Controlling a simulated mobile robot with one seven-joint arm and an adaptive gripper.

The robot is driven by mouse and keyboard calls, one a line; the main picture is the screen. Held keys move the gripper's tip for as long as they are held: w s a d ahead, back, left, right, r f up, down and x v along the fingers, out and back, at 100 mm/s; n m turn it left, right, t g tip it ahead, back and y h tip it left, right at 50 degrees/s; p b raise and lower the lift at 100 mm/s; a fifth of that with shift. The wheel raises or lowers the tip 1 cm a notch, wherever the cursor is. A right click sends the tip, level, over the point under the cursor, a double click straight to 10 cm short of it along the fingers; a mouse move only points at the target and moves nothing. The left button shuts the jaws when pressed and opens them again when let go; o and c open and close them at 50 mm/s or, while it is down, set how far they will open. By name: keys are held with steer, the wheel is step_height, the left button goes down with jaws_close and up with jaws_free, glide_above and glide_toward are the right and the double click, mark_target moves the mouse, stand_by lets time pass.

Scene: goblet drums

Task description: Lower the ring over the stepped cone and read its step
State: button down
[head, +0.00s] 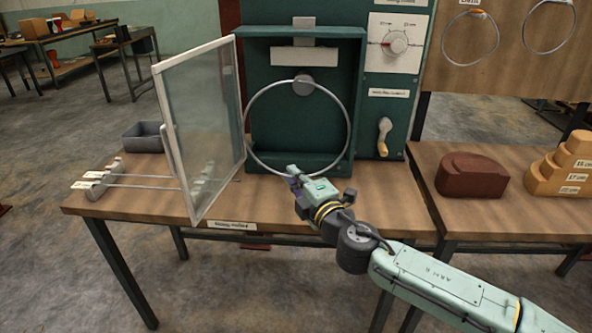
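A thin metal ring (246,130) stands upright inside the open green cabinet (358,60), its top at a round grey knob (302,85). My gripper (291,175) is at the ring's lower edge. The fingertips overlap the rim in the head view, and I cannot tell whether they are shut on it. The stepped cone (568,158) is a tan block with stacked tiers on the right-hand table, partly cut off by the picture edge. Its labels appear to read 15 cm, 17 cm and another below.
A framed glass door (200,125) stands swung open left of the cabinet. A dial (395,43) and a crank handle (383,138) are on its right. A reddish-brown block (471,175) sits left of the cone. More rings (470,38) hang on the board behind. A gap separates the tables.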

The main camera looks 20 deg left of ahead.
steer(key=s+d+r, duration=0.1)
steer(key=s+r, duration=0.4)
steer(key=r, duration=0.1)
steer(key=shift+d, duration=0.35)
stand_by(1.1)
